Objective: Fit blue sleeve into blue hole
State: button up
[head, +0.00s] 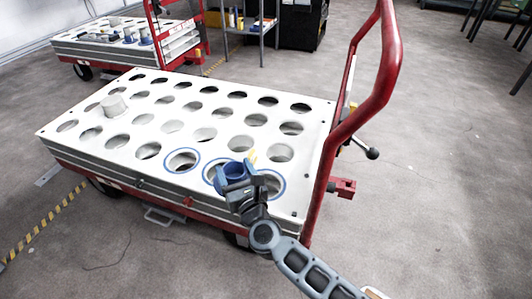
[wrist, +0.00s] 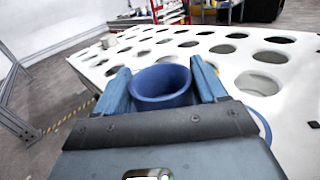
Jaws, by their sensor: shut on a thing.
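The blue sleeve (head: 229,177) is a short open cup shape, held between the two blue fingers of my gripper (head: 239,178). In the wrist view the sleeve (wrist: 161,100) is upright with its open rim up, and my gripper (wrist: 162,84) closes on it from both sides. Three blue-ringed holes line the front edge of the white top. The left blue hole (head: 182,160) and the right blue hole (head: 272,184) are empty. The sleeve and gripper overlap the middle blue hole (head: 209,181) in the head view. The sleeve's lower end is hidden, so its depth cannot be told.
The white cart top (head: 171,116) has rows of plain holes. A whitish cylinder (head: 114,106) stands in one at the left. The red handle rail (head: 352,125) rises at the cart's right. Another cart (head: 120,45) and a shelf (head: 250,22) stand behind.

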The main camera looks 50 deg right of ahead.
jog(key=s+d+f+m+g+h, duration=0.1)
jog(key=d+m+g+h, duration=0.3)
jog(key=d, duration=0.7)
jog(key=shift+d+f+h, duration=0.15)
jog(key=shift+f+h, duration=0.25)
jog(key=shift+h, duration=0.2)
jog(key=shift+s, duration=0.15)
notch_tip(320, 180, down, 6)
jog(key=b, duration=0.6)
jog(key=shift+r, duration=0.1)
jog(key=shift+f+b, duration=1.65)
jog(key=shift+b, duration=0.35)
dwell(0.5)
jog(key=o, duration=1.3)
jog(key=shift+c, duration=0.2)
jog(key=shift+a, duration=0.2)
jog(key=shift+p+v, duration=0.75)
jog(key=shift+v, duration=3.15)
